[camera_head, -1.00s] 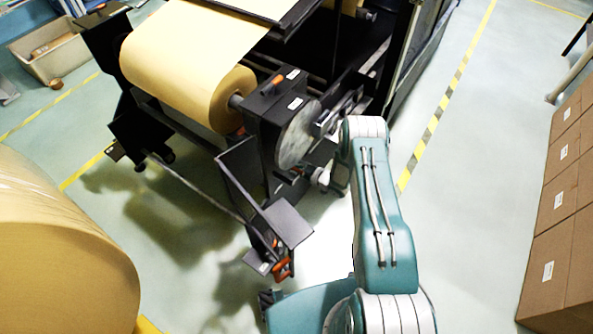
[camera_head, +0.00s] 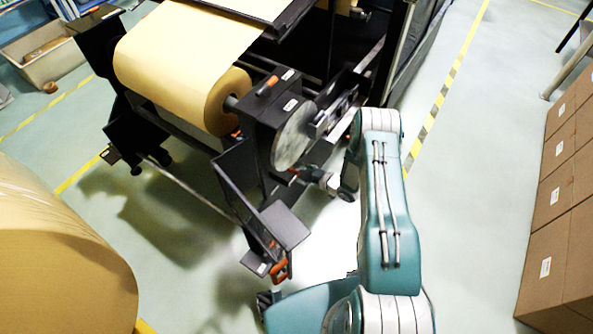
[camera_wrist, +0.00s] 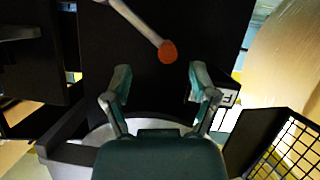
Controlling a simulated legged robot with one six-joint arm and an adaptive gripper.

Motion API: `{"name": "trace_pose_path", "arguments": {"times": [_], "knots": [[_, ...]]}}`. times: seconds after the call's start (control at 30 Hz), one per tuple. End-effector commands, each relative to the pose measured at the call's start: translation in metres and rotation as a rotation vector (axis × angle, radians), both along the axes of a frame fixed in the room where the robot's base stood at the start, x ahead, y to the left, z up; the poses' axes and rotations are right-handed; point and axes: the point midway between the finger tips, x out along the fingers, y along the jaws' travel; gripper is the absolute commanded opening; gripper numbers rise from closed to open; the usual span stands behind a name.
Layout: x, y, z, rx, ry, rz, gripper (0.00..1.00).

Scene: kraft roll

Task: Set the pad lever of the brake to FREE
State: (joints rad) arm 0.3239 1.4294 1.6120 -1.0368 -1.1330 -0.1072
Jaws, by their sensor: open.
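In the wrist view a grey lever with an orange-red knob (camera_wrist: 168,50) slants down across a dark panel. I take it to be the brake's pad lever. My gripper (camera_wrist: 161,82) is open, with one finger on each side below the knob. The knob lies between the finger lines, just beyond the tips, and nothing is held. A small white label with a dark letter (camera_wrist: 228,97) is partly hidden behind the right finger. In the head view the grey brake disc (camera_head: 296,136) stands beside the roll, and my gripper (camera_head: 304,175) is just below it, small and partly hidden.
The kraft roll (camera_head: 180,75) sits in the black stand. A large roll (camera_head: 60,250) is at left, and cartons (camera_head: 562,220) are at right. Floor between machine and cartons is clear.

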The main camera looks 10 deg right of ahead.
Motion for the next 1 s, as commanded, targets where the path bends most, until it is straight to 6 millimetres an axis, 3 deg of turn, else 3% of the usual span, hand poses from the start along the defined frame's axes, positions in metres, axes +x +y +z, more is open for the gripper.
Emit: {"name": "trace_pose_path", "arguments": {"times": [0.2, 0.4, 1.0], "knots": [[-0.031, -0.029, 0.017, 0.002, 0.001, -0.005, 0.74], [-0.047, -0.042, 0.024, 0.0, 0.001, -0.004, 0.74], [-0.049, -0.044, 0.026, -0.002, 0.0, -0.003, 0.74]]}}
